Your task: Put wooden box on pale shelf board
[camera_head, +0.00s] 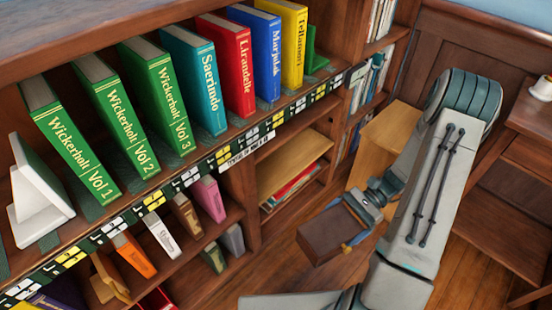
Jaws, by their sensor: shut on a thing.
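The wooden box (331,233) is dark reddish brown. My gripper (346,223) is shut on it and holds it in front of the bookcase, apart from the shelves. The arm comes in from the right, and part of the grip is hidden by the box and the wrist. The pale shelf board (288,165) lies in an open compartment of the bookcase, up and left of the box. Its visible top looks bare. The box is outside that compartment, to its lower right.
Red books (293,187) lie under the pale board. A pale wooden block (384,142) stands behind my wrist. The shelf above holds several upright colored books (177,105). A side table (528,117) with a white cup (541,88) is at right. Wood floor (288,267) lies below the box.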

